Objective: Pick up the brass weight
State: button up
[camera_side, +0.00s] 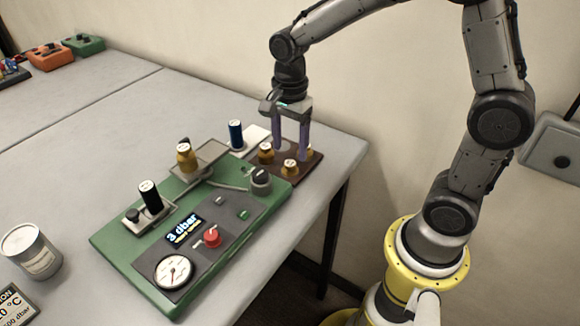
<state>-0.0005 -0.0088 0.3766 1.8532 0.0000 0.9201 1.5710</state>
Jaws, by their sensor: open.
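Several small brass weights stand at the right end of the table. One brass weight (266,153) is at the left of a dark brown block (309,172), and another brass weight (290,168) is at its front. Part of a further brass piece shows at the right, behind a finger. A larger brass weight (186,158) sits upright on a grey plate of the green device. My gripper (291,152) points down over the brown block, with its two purple-grey fingers apart. The fingertips are close to the weights; I cannot tell whether they touch anything. Nothing is visibly held.
The green device (118,247) has a red knob (212,237), a gauge (173,271), a display and a black cylinder (150,196). A can (31,251) is at left.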

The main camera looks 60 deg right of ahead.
aim_at(290, 163)
notch_tip(290, 163, down, 4)
jog(key=shift+f, duration=0.15)
grip_shut()
dwell(0.4)
